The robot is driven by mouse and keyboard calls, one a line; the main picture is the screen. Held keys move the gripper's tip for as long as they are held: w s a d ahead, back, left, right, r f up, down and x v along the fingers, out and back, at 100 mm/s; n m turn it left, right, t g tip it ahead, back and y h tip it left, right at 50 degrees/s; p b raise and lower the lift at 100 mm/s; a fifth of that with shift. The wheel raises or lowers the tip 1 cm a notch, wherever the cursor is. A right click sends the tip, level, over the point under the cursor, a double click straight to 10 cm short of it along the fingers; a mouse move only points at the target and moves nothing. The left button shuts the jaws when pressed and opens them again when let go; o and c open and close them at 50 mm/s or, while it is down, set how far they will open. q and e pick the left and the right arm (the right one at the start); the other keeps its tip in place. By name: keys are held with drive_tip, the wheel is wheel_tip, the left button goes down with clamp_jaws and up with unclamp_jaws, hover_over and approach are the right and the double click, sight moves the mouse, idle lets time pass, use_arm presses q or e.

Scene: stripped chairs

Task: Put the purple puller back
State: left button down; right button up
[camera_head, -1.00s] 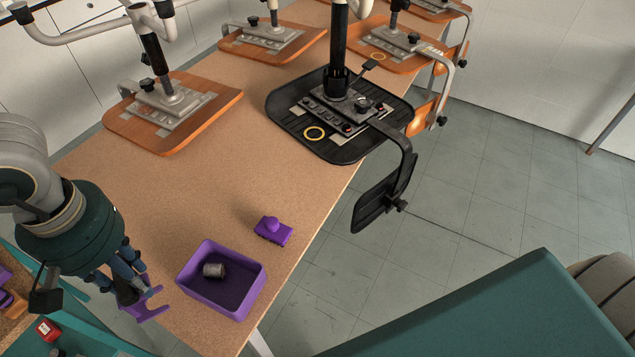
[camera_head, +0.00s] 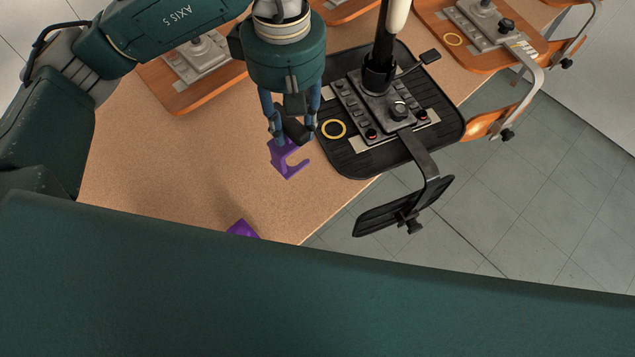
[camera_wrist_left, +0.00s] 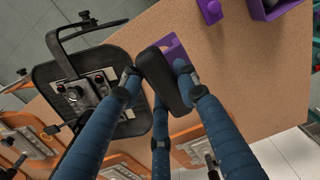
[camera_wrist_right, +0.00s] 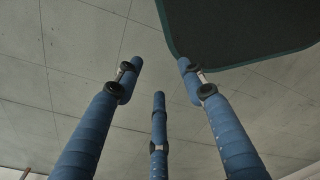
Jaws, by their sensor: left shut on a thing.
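The purple puller (camera_head: 288,158) is a forked piece with two prongs. My left gripper (camera_head: 292,130) is shut on it, holding it over the tabletop beside the left edge of the black seat plate (camera_head: 360,158). In the left wrist view the puller (camera_wrist_left: 177,49) is partly hidden behind a dark finger pad. A yellow ring (camera_head: 333,128) lies on the black plate, next to a grey control block (camera_head: 398,110). My right gripper (camera_wrist_right: 158,85) is open and empty, with only floor and a dark green surface behind its fingers.
A purple knobbed block (camera_wrist_left: 210,10) and a purple bin (camera_wrist_left: 262,12) stand on the tan table (camera_head: 150,180). The block is mostly hidden in the head view (camera_head: 242,229). A bent bracket with a black pad (camera_head: 405,205) hangs past the table edge. Wooden plates (camera_head: 190,85) stand nearby.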

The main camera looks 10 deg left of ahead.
sight(291, 144)
use_arm(q)
drive_tip(key=f, duration=0.2)
drive_tip(key=f+p, duration=0.1)
drive_tip(key=f, duration=0.2)
drive_tip(key=f+p, duration=0.1)
drive_tip(key=f, duration=0.1)
drive_tip(key=shift+s+a+f, duration=0.15)
drive_tip(key=shift+s+a, duration=0.1)
drive_tip(key=shift+s, duration=0.15)
wheel_tip(291, 144, down, 12)
drive_tip(key=p, duration=0.3)
drive_tip(key=shift+w+d+f, duration=0.15)
drive_tip(key=shift+w, duration=0.05)
use_arm(e)
drive_tip(key=r, duration=0.5)
drive_tip(key=shift+s+r, duration=0.2)
drive_tip(key=shift+s, duration=0.05)
use_arm(q)
drive_tip(key=shift+f, duration=0.2)
drive_tip(key=c, duration=1.3)
unclamp_jaws()
use_arm(e)
drive_tip(key=shift+a+f, duration=0.15)
drive_tip(key=shift+f, duration=0.05)
use_arm(q)
drive_tip(key=shift+r, duration=0.1)
